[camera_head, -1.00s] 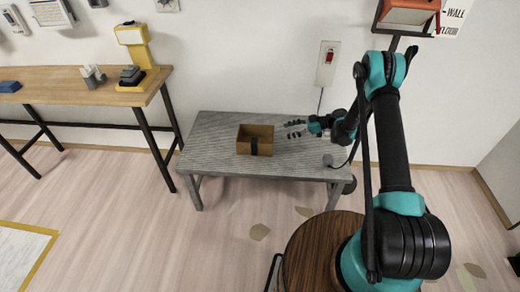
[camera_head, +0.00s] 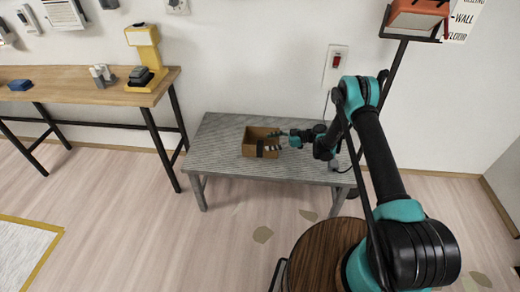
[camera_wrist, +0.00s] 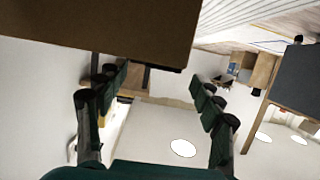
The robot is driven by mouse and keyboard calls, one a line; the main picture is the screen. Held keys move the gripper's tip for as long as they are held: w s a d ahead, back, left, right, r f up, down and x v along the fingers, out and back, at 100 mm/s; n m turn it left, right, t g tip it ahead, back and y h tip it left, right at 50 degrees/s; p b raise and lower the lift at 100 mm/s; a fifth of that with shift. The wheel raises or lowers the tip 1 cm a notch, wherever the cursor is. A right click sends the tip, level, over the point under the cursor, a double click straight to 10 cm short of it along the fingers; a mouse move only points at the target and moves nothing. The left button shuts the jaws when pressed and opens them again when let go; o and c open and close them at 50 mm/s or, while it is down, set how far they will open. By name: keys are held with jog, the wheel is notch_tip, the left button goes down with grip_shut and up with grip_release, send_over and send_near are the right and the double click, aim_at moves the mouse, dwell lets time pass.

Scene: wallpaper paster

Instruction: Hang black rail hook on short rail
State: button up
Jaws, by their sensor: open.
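A brown open-topped box (camera_head: 246,147) sits on the grey low table (camera_head: 222,169). A dark upright strip (camera_head: 260,149) shows at its front wall; I cannot tell whether this is the black rail hook. My gripper (camera_head: 276,141) is at the right side of the box, with its fingers reaching over or beside the rim. In the wrist view my gripper (camera_wrist: 160,85) is open, its fingers wide apart. The brown wall of the box (camera_wrist: 100,28) fills the upper left there, with a dark piece (camera_wrist: 150,76) at its lower edge, between the fingers. I cannot make out the short rail.
A wooden workbench (camera_head: 95,93) with a yellow device (camera_head: 148,55) stands at the left. A wall switch (camera_head: 336,63) with a cable is behind the table. An orange object (camera_head: 415,14) is high at the right. The left part of the grey table is clear.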

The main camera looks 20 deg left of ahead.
aim_at(260, 143)
jog(key=shift+x, duration=2.8)
jog(key=shift+s, duration=0.2)
jog(key=c, duration=1)
